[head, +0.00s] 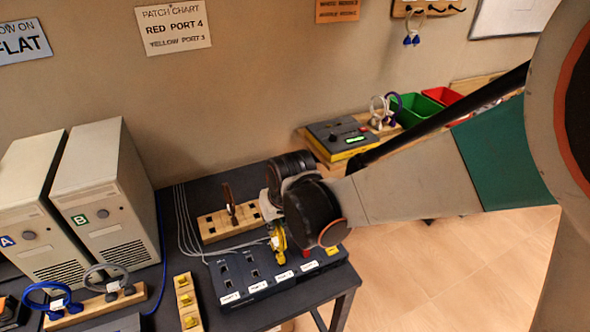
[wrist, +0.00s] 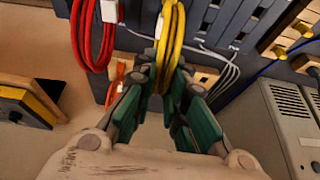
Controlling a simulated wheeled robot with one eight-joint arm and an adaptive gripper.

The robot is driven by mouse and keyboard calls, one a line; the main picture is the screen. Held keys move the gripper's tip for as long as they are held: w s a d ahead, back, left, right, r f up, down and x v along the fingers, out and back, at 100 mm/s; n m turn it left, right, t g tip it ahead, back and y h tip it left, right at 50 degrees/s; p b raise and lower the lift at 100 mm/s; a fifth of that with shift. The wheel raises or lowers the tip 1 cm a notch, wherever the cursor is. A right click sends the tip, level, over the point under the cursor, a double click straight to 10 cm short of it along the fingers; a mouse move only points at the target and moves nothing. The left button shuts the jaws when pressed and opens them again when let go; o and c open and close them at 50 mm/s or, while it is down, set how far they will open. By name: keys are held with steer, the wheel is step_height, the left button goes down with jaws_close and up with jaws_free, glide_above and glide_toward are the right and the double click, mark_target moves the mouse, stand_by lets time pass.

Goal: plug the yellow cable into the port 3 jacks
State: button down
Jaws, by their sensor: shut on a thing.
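My gripper (wrist: 165,88) is shut on the looped yellow cable (wrist: 174,38), with its green fingers on either side of the loop. In the head view the yellow cable (head: 279,240) hangs at my wrist, over the dark blue port panel (head: 246,290). The panel has a row of jack pairs with white labels, too small to read surely. The third label from the left (head: 284,275) lies just below the cable. My wrist hides the jacks there, so I cannot tell whether the plugs touch them. A red cable (wrist: 107,45) loops beside the yellow one in the wrist view.
A wooden block with square holes (head: 228,229) stands behind the panel, with grey leads alongside. A narrow block with yellow pieces (head: 186,300) and a blue cable stand (head: 58,304) are at left, near cabinets A and B (head: 109,200). The wall chart (head: 173,25) reads red port 4, yellow port 3.

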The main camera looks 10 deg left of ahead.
steer(key=shift+f+b, duration=0.65)
steer(key=shift+b, duration=0.05)
stand_by(1.3)
stand_by(0.3)
steer(key=c, duration=0.9)
jaws_free()
steer(key=shift+r, duration=0.1)
steer(key=shift+p+v, duration=2.65)
steer(key=shift+v, duration=1.15)
steer(key=shift+s, duration=0.1)
